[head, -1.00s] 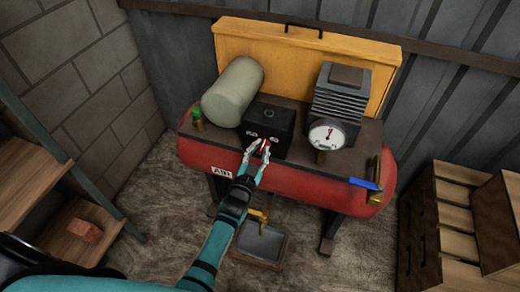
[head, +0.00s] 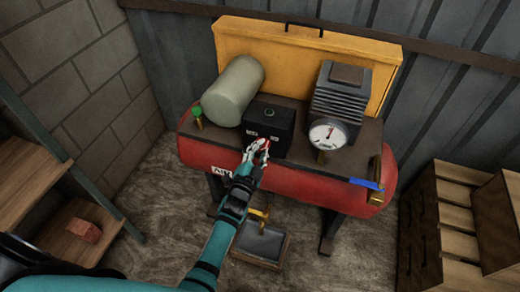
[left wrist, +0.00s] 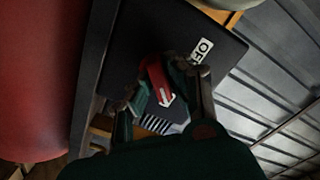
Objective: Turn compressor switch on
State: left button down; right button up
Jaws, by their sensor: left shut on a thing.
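The compressor (head: 300,172) has a red tank with a dark top plate and a black switch box (head: 268,122) on it. My left gripper (head: 257,150) is at the front face of this box, shut on the red switch (left wrist: 157,80). In the left wrist view, the fingers (left wrist: 163,92) sit on either side of the switch, which carries a white arrow. The arrow points toward the lower right of that view, away from the label reading "OF", whose end is hidden. The "ON" label cannot be made out. My right gripper is not in view.
A grey-green cylinder (head: 233,91), a ribbed motor block (head: 342,94) and a round gauge (head: 327,134) stand on the compressor. A green-capped valve (head: 197,115) is at left, a blue-handled valve (head: 366,184) at right. A tray (head: 262,244) lies below; wooden drawers (head: 445,225) stand right.

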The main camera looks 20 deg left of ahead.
pick_arm(q)
jog(key=c, duration=1.3)
grip_release()
jog(key=shift+s, duration=0.1)
jog(key=s, duration=1.2)
jog(key=shift+a, duration=0.2)
jog(key=shift+w, duration=0.1)
